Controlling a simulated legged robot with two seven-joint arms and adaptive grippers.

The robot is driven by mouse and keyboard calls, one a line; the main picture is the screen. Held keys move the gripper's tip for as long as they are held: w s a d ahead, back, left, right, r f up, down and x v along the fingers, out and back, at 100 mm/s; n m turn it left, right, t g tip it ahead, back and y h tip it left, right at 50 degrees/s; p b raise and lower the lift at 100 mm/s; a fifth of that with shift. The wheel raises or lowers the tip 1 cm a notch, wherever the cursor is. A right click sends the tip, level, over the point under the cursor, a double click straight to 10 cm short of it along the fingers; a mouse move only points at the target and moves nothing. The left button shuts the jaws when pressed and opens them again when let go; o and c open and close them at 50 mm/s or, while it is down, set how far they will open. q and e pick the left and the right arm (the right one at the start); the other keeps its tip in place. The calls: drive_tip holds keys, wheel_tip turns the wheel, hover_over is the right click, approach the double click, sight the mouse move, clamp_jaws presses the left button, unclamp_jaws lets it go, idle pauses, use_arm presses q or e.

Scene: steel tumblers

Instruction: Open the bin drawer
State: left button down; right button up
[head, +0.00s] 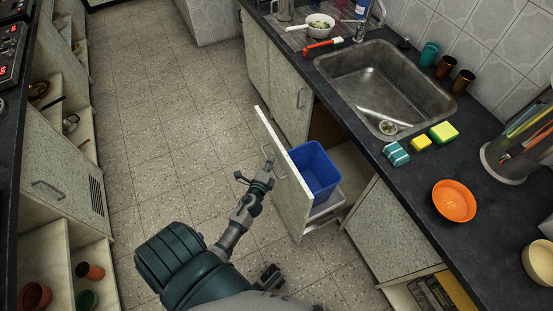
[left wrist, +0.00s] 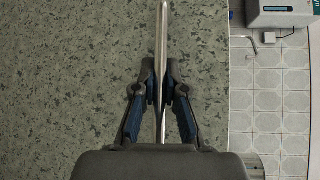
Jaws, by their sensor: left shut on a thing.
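The bin drawer stands pulled out from under the counter, its pale speckled front (head: 290,190) facing the aisle. A blue bin (head: 316,170) sits in it behind the front. The front has a metal bar handle (head: 268,157). My left gripper (head: 262,174) is at the handle, shut on it. In the left wrist view the fingers (left wrist: 161,88) close around the upright metal handle (left wrist: 162,35), with the speckled drawer front (left wrist: 90,70) behind.
The dark counter (head: 390,185) holds a sink (head: 385,85), sponges (head: 443,131) and an orange bowl (head: 453,201). Cabinet doors flank the drawer. Open shelves (head: 75,190) line the left side. The tiled floor (head: 170,130) between is clear.

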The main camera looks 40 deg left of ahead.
use_arm(q)
drive_tip(key=shift+s+a+r, duration=0.2)
drive_tip(key=shift+s+a, duration=0.1)
drive_tip(key=shift+a, duration=0.2)
use_arm(e)
drive_tip(key=shift+s, duration=0.1)
use_arm(q)
drive_tip(key=c, duration=1.3)
unclamp_jaws()
drive_tip(key=shift+o, duration=0.5)
drive_tip(key=shift+a+f, duration=0.1)
drive_tip(key=shift+f, duration=0.15)
use_arm(e)
drive_tip(key=shift+a+r, duration=0.1)
drive_tip(key=shift+a, duration=0.3)
use_arm(q)
drive_tip(key=v, duration=1.1)
drive_tip(key=shift+s, duration=0.4)
use_arm(e)
drive_tip(key=shift+d, duration=0.15)
